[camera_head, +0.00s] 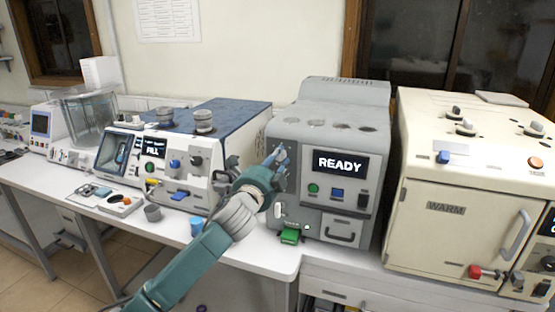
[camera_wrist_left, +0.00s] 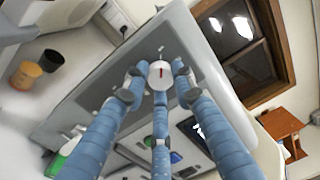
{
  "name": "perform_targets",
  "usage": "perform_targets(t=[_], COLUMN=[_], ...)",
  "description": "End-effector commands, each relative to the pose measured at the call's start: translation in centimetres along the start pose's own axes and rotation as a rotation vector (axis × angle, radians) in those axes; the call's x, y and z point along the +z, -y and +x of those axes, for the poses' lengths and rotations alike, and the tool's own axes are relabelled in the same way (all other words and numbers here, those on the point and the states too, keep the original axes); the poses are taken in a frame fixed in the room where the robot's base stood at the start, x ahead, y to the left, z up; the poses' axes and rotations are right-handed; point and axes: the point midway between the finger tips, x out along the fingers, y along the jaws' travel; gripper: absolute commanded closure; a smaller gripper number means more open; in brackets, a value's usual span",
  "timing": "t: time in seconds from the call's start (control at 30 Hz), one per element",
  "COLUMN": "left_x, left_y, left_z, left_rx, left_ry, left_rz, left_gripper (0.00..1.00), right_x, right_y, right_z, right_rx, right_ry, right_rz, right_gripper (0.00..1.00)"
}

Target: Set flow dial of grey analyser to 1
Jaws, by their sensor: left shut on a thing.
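The grey analyser (camera_head: 322,97) stands on the bench with "READY" on its display (camera_head: 340,163). My left gripper (camera_head: 279,157) reaches to the upper left of its front face and hides the dial there in the head view. In the left wrist view the flow dial (camera_wrist_left: 160,76) is a pale round knob with a red pointer mark. The blue fingers of my left gripper (camera_wrist_left: 159,88) are shut around it. I cannot read any numbers by the dial. My right gripper is not in view.
A green button (camera_head: 313,188), blue button (camera_head: 337,194) and dark switch (camera_head: 363,201) sit below the display. A green item (camera_head: 290,236) lies at the analyser's foot. A cream oven marked "WARM" (camera_head: 445,208) stands right, a white machine (camera_head: 178,150) left.

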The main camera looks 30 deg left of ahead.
Motion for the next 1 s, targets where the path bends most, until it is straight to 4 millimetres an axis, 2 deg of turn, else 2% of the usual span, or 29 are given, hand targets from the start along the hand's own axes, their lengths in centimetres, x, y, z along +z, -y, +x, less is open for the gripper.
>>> perform_targets(t=[0.5,0.53,0.6,0.87,1.0], left_x=[-0.11,-0.11,-0.1,-0.04,-0.04], left_y=[-0.25,-0.26,-0.23,-0.09,-0.14], left_z=[-0.02,-0.02,-0.02,-0.01,-0.65], left_rx=[0.005,0.005,0.004,0.002,0.002], left_ry=[-0.001,-0.001,0.0,0.0,0.0], left_rz=[-0.021,-0.021,-0.02,-0.019,-0.018], left_gripper=[1.0,0.71,0.57,0.56,0.56], right_x=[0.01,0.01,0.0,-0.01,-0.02], right_y=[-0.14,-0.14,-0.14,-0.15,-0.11], right_z=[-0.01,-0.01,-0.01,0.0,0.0], right_rx=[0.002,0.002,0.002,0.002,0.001], right_ry=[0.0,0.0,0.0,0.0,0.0], right_rz=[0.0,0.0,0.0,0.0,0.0], right_gripper=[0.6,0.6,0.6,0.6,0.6])
